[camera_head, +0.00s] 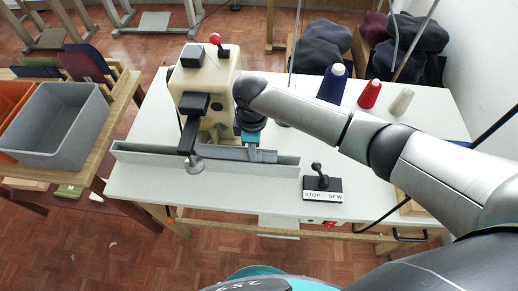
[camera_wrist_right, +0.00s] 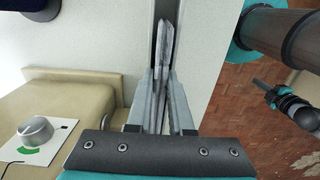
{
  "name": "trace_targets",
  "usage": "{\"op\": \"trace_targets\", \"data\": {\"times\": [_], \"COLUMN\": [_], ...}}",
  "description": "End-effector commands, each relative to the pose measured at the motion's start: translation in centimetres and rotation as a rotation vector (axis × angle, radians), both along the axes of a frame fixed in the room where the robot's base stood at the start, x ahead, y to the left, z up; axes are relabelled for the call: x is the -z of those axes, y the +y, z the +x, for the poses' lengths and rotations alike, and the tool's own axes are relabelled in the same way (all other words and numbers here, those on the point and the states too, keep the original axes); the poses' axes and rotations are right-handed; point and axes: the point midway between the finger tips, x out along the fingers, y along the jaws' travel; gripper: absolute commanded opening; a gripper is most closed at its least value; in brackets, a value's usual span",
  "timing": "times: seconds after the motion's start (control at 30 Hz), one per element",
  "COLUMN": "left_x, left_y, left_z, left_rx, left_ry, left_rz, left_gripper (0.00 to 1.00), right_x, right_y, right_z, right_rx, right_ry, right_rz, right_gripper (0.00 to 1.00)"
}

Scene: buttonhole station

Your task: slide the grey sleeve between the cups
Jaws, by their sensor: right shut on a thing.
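The grey sleeve (camera_head: 225,153) is a flat strip that lies along the inside of a long grey channel in front of the sewing machine (camera_head: 222,80). My right gripper (camera_head: 260,154) is at the strip's right part, low over the channel. In the right wrist view my gripper (camera_wrist_right: 163,105) is shut on the sleeve (camera_wrist_right: 165,45), which stands on edge and runs away from the fingers. A round metal cup (camera_head: 194,165) hangs under the machine's black arm, at the channel's front wall. A second cup is not clearly seen.
The channel's front wall (camera_head: 285,171) runs along the white table (camera_head: 400,210). A STOP/SEW lever (camera_head: 320,184) stands to its right. Thread cones (camera_head: 370,94) stand behind my right arm. A grey bin (camera_head: 62,125) is at the left. The machine's dial (camera_wrist_right: 36,130) shows in the wrist view.

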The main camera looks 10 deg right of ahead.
Motion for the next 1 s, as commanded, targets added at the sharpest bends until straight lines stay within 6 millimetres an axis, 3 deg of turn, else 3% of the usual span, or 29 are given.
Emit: {"op": "trace_targets", "data": {"times": [0.4,0.43,0.7,1.0], "left_x": [0.03,0.03,0.04,-0.03], "left_y": [-0.01,-0.01,-0.01,-0.02], "left_z": [0.00,0.00,0.01,0.01], "left_rx": [0.001,0.001,0.001,0.001], "left_ry": [0.000,0.000,0.000,0.000], "left_rz": [0.000,0.000,0.000,0.000], "left_gripper": [0.00,0.00,0.00,0.00], "right_x": [-0.02,-0.02,-0.01,-0.18], "right_y": [0.26,0.27,0.26,0.25], "right_z": [0.10,0.09,0.08,0.07], "right_rx": [0.000,0.000,0.000,0.000], "right_ry": [-0.001,0.000,0.000,0.000], "right_rz": [0.000,0.000,0.000,0.000], "right_gripper": [0.00,0.23,0.53,0.54]}}
